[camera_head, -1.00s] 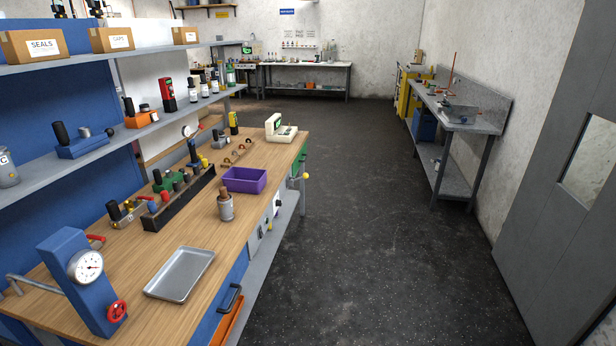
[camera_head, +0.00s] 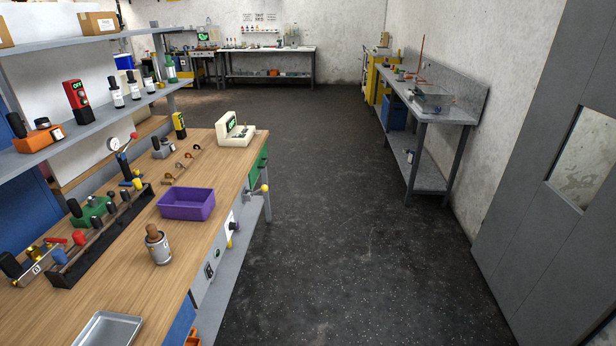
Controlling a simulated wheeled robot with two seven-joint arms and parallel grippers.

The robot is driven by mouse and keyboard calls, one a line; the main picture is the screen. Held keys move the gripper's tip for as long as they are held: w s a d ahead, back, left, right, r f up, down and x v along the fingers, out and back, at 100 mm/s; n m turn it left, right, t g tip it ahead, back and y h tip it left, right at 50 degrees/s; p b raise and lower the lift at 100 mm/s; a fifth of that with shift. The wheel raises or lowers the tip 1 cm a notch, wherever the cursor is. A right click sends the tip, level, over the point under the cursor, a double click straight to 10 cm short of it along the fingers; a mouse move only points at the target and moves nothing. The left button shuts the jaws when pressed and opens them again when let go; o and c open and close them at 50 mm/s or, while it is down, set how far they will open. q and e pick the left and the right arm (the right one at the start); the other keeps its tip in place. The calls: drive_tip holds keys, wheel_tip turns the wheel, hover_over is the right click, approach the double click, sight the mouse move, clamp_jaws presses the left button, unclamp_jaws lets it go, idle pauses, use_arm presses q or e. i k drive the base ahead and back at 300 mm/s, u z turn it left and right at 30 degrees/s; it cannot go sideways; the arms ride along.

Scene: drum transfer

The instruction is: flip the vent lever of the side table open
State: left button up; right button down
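A grey metal side table (camera_head: 470,97) stands along the right wall, some way ahead across the floor. On its top are a clear or metallic box (camera_head: 434,103), a thin upright red rod (camera_head: 421,53) and several small items. They are too small at this distance for me to tell which one is the vent lever or how it is set. Neither of my grippers is in view.
A wooden workbench (camera_head: 130,275) runs along the left with a purple bin (camera_head: 187,204), a metal tray (camera_head: 108,330) and a white scale (camera_head: 236,131). The dark floor (camera_head: 330,230) between is clear. A grey door (camera_head: 535,150) is at the right.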

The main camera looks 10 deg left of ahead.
sight(264, 187)
drive_tip(key=i, duration=1.05)
drive_tip(key=u, duration=1.15)
drive_tip(key=i, duration=0.9)
drive_tip(key=u, duration=0.9)
